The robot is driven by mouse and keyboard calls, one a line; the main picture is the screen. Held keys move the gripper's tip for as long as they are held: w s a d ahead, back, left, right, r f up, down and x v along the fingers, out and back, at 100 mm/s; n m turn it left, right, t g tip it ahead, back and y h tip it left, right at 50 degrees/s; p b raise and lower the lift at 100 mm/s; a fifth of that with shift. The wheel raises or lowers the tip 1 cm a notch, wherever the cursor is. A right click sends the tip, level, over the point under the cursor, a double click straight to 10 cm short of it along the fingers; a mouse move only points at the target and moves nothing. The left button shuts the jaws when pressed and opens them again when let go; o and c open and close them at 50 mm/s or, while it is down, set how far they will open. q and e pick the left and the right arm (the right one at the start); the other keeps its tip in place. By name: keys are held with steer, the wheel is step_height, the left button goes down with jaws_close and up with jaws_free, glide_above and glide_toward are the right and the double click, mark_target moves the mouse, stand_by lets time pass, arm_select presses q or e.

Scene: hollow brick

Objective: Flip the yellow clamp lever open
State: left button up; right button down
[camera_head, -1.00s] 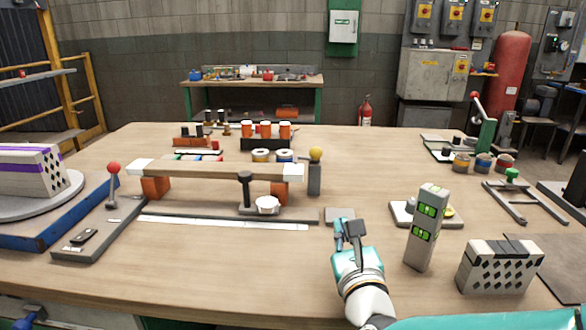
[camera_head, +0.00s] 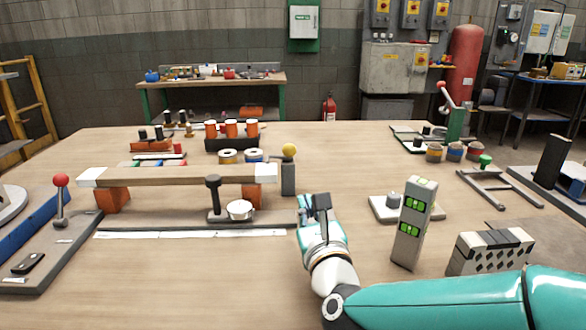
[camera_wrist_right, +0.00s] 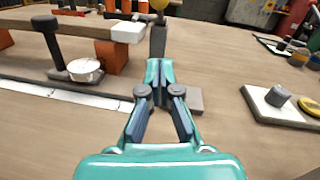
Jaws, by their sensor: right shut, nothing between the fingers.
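The yellow clamp lever shows as a yellow ball (camera_head: 289,150) on top of a dark upright post (camera_head: 288,179), at the right end of the wooden beam. The ball is partly cut off at the top of the right wrist view (camera_wrist_right: 158,4). My right gripper (camera_head: 315,203) is shut and empty, in front of the post and slightly right of it, apart from it. In the right wrist view its fingertips (camera_wrist_right: 160,72) meet just below the post in the picture. My left gripper is not in view.
The beam (camera_head: 180,175) rests on orange blocks, with a black-handled piece (camera_head: 213,195) and white dial (camera_head: 240,209) before it. Right of my gripper stand a grey plate with a knob (camera_head: 393,200), an upright block with green displays (camera_head: 413,225) and a perforated block (camera_head: 490,252).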

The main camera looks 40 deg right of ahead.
mark_target(289, 152)
steer(key=x, duration=0.7)
steer(key=shift+w+d+r+p, duration=0.2)
steer(key=shift+w+r+p, duration=0.4)
steer(key=shift+w+r, duration=0.4)
steer(key=shift+w+d+r, duration=0.15)
steer(key=shift+w+r, duration=0.3)
steer(key=shift+r, duration=0.05)
